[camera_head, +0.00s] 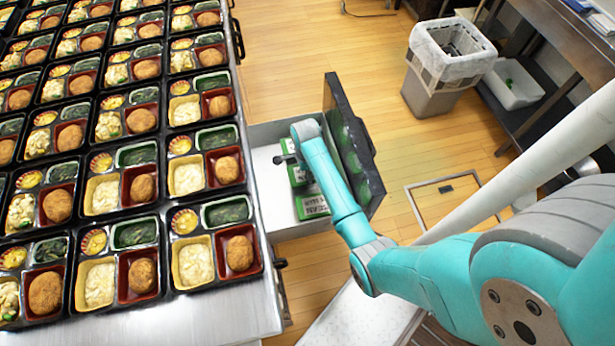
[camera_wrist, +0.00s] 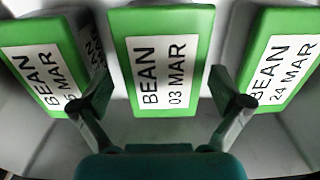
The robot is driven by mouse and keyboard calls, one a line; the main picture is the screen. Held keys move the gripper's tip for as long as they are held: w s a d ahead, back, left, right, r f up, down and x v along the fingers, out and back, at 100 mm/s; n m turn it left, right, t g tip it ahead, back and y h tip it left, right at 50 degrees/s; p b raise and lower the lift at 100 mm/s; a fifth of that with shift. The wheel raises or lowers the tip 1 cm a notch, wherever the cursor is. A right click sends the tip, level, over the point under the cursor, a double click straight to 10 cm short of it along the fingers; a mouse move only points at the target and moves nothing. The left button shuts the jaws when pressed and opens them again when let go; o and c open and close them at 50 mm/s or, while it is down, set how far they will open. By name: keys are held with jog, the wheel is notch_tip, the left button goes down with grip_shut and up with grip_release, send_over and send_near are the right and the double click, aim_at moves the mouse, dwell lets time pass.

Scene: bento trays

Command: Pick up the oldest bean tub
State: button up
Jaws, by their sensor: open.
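In the wrist view, three green bean tubs with white labels stand in a row. The middle tub (camera_wrist: 194,55) reads BEAN 03 MAR. The right tub (camera_wrist: 258,47) reads BEAN 24 MAR. The left tub (camera_wrist: 20,42) reads BEAN and 5 MAR, with any digit before the 5 hidden by a finger. My gripper (camera_wrist: 162,95) is open and empty, its fingers spread to either side of the middle tub. In the head view, my gripper (camera_head: 284,159) is over the drawer, and green tubs (camera_head: 313,207) show inside, partly hidden by my arm.
The open drawer (camera_head: 262,165) has grey walls and a dark front panel (camera_head: 352,135) at its right. The steel table (camera_head: 235,315) at left is filled with bento trays (camera_head: 166,225). A lined bin (camera_head: 430,95) and a white tub (camera_head: 512,85) stand at the upper right.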

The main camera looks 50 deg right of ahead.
jog(key=shift+w+d+f, duration=0.1)
jog(key=shift+d+f, duration=0.05)
jog(key=shift+f, duration=2.55)
jog(key=c, duration=1.2)
